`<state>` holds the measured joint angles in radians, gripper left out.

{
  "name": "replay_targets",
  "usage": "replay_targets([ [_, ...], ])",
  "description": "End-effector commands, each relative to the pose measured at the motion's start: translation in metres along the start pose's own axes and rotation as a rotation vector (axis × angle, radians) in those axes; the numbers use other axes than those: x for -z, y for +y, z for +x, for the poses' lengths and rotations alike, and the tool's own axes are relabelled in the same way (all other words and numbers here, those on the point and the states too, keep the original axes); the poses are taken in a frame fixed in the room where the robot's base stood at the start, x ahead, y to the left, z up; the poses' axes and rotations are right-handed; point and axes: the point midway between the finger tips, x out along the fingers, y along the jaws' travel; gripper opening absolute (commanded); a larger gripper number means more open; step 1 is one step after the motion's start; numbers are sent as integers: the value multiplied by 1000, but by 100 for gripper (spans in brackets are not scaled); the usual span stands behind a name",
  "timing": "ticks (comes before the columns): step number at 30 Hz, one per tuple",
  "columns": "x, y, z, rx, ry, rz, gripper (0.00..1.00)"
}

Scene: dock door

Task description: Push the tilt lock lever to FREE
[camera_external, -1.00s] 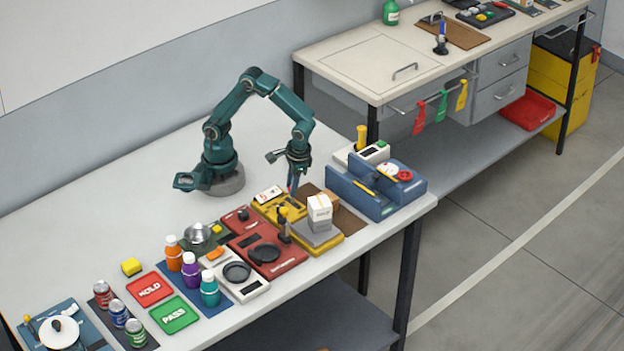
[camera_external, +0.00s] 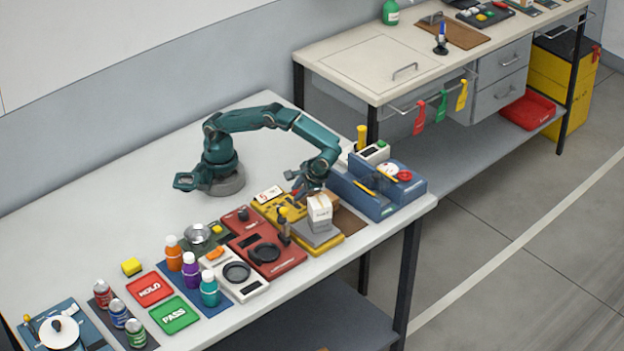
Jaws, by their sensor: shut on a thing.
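A black lever with a yellow knob (camera_external: 284,222) stands upright between the red unit and the yellow unit; I take it for the tilt lock lever. Its FREE marking is too small to read. The yellow unit (camera_external: 331,247) carries a grey platform (camera_external: 316,235) with a small white carton (camera_external: 320,211) on it. My gripper (camera_external: 313,194) is at the top of the carton, to the right of and behind the lever, apart from it. It appears shut on the carton; the fingertips are partly hidden.
The red unit (camera_external: 285,262) with a black round dish lies left of the lever. The blue unit (camera_external: 372,207) with a yellow lever stands to the right. Bottles and cans line the table's front left. The back of the table (camera_external: 140,215) is clear.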

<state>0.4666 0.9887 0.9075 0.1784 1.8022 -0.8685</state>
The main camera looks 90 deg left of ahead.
Motion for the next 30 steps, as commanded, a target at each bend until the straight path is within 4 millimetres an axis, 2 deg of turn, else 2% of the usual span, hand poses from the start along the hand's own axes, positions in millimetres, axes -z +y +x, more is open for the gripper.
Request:
replay_targets([
  [15,0,0,0,12,-6,1,0],
  [16,0,0,0,12,-6,1,30],
  [18,0,0,0,12,-5,1,55],
  [30,0,-1,-3,9,-4,0,55],
])
